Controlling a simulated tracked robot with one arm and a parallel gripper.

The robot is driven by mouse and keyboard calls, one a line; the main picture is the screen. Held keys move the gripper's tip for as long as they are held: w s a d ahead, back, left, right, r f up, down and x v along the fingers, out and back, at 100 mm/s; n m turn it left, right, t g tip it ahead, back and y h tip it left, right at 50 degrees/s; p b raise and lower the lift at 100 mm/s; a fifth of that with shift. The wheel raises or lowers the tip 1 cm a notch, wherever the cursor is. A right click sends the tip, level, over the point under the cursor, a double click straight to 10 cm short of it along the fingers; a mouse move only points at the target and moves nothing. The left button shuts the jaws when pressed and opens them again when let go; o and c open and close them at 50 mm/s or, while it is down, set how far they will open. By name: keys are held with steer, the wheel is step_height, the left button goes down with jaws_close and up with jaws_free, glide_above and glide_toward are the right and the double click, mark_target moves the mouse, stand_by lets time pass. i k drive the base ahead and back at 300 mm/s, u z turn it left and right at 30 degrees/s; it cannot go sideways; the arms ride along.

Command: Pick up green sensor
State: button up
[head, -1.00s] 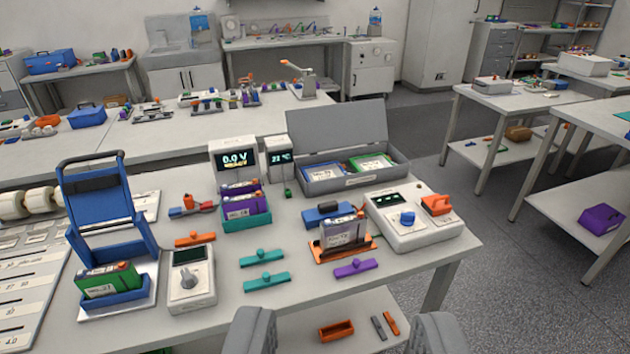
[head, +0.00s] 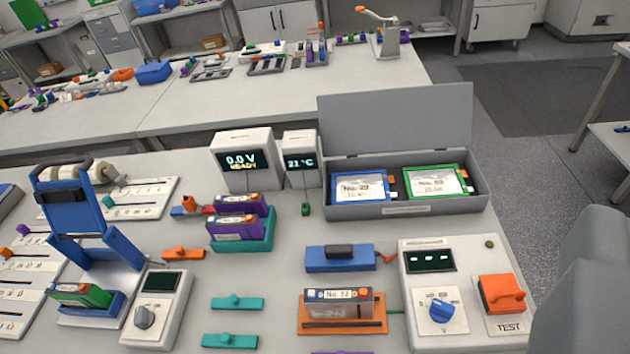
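The small green sensor (head: 306,209) lies on the table below the temperature display (head: 301,160), which reads about 22 °C. A thin cable runs up from it to the display. It sits left of the grey open box (head: 340,209) and right of the teal holder (head: 263,243) with purple cells. Part of my grey gripper (head: 590,290) shows at the right edge, far right of the sensor and apart from it. The rest of the gripper is out of view, so its opening cannot be judged. The sensor is free of the gripper.
The 0.0 V meter (head: 243,158) stands left of the display. A blue block (head: 340,258), a clear cell on an orange tray (head: 340,328) and the tester (head: 432,309) with its orange TEST switch lie in front. Bare table surrounds the sensor's near side.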

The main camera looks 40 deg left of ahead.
mark_target(305, 207)
steer(key=u, duration=0.45)
steer(key=i, duration=0.9)
steer(key=u, duration=0.7)
